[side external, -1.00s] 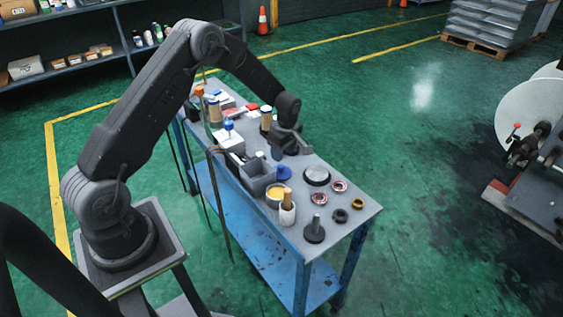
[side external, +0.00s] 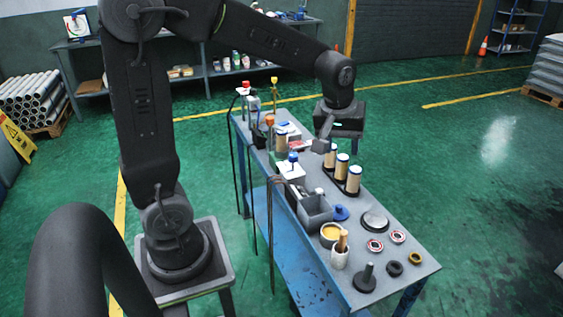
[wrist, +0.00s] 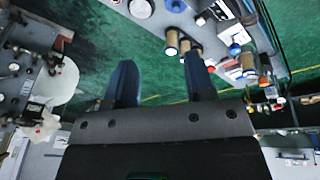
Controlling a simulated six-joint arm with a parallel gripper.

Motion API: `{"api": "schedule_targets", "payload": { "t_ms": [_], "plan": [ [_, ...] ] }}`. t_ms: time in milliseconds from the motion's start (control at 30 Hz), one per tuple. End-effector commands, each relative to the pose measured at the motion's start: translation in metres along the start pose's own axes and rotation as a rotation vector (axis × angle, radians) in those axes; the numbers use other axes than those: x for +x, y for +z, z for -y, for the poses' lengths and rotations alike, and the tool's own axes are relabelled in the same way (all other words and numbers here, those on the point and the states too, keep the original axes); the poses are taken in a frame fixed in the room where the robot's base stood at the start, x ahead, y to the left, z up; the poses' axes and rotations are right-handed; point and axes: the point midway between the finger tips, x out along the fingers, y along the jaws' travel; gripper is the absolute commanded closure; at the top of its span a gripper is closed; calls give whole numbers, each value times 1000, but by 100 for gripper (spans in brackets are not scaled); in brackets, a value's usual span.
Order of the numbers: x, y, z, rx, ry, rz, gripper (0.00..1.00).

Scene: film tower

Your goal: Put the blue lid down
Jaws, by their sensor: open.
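The blue lid (side external: 340,212) lies flat on the tabletop, beside the grey bin and apart from my gripper. In the wrist view the blue lid (wrist: 176,5) shows at the top edge. My gripper (side external: 322,146) is raised above the far part of the table, behind the tan cylinders. In the wrist view my gripper (wrist: 160,62) has its two dark fingers spread wide with nothing between them. An uncovered tub of yellow contents (side external: 331,233) stands just in front of the lid.
Several tan cylinders with white tops (side external: 342,167) stand upright in a dark rack. A grey bin (side external: 314,212), a round metal disc (side external: 375,220), small rings (side external: 398,237) and a black knobbed piece (side external: 367,278) crowd the near end of the table (side external: 420,262).

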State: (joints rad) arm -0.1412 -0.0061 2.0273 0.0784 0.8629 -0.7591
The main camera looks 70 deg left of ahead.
Motion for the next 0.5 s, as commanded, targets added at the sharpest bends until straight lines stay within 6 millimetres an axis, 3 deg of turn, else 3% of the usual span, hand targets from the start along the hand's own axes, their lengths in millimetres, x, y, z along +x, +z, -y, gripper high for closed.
{"api": "schedule_targets", "payload": {
  "t_ms": [33, 200, 400, 500],
  "plan": [
    [-19, 16, 6, 83, 29, -20, 51],
    [-59, 69, 32, 383, 104, -77, 51],
    [-79, 120, 62, 677, 166, -147, 51],
    [-81, 134, 72, 766, 183, -172, 51]
  ]
}}
